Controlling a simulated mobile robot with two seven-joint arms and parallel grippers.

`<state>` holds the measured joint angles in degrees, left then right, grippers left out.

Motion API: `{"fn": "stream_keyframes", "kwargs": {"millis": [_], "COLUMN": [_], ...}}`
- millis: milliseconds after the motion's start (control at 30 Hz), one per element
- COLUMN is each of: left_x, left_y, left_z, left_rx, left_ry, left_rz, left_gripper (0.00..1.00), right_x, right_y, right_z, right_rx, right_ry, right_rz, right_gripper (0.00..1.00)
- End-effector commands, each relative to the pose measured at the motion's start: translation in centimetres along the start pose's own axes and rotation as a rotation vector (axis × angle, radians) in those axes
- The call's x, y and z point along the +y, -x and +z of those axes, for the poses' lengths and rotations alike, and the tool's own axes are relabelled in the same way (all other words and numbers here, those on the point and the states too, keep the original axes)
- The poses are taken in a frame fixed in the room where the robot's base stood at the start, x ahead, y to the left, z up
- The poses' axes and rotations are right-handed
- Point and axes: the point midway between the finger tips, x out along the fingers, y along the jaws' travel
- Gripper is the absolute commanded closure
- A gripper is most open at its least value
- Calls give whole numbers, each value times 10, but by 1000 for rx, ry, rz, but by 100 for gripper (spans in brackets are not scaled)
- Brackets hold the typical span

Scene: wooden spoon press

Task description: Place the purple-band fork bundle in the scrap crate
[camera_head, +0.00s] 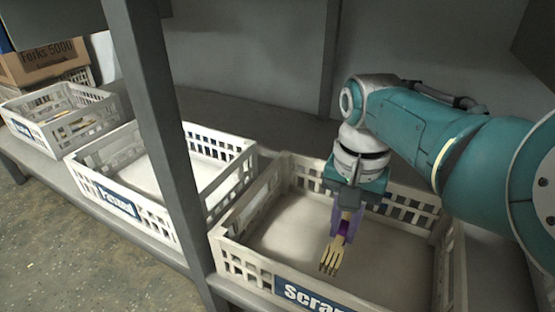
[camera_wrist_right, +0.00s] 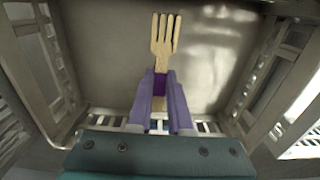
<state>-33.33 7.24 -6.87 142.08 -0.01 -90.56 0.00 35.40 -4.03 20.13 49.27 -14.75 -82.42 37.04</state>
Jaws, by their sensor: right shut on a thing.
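The purple-band fork bundle (camera_head: 335,248) is pale wood with its tines pointing down and a purple band round its handle. My right gripper (camera_head: 343,226) is shut on it and holds it inside the outline of the scrap crate (camera_head: 240,262). In the right wrist view the fork bundle (camera_wrist_right: 164,40) sits between the two purple fingers (camera_wrist_right: 160,98), tines away from me, above the crate floor. I cannot tell whether the tines touch the floor. The scrap crate is white, slatted, with a blue label, and looks otherwise empty. My left gripper is not in view.
A second white crate (camera_head: 222,152) with a blue label stands left of the scrap crate, behind a grey post (camera_head: 160,110). A further crate (camera_head: 62,112) holding some wooden pieces and a cardboard box (camera_head: 45,62) are at far left. The shelf's back wall is close behind.

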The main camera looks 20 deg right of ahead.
Motion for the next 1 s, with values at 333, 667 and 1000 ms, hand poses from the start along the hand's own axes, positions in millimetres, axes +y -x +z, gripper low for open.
{"fn": "stream_keyframes", "kwargs": {"millis": [333,667,1000], "left_x": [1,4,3], "left_y": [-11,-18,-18], "left_z": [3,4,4], "left_rx": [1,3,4], "left_ry": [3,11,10], "left_rz": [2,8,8], "left_gripper": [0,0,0], "right_x": [0,0,0], "right_y": [-13,-23,-24], "right_z": [0,0,0], "right_rx": [0,0,0], "right_ry": [-1,-1,-1], "right_rz": [0,1,0], "right_gripper": [100,100,63]}}
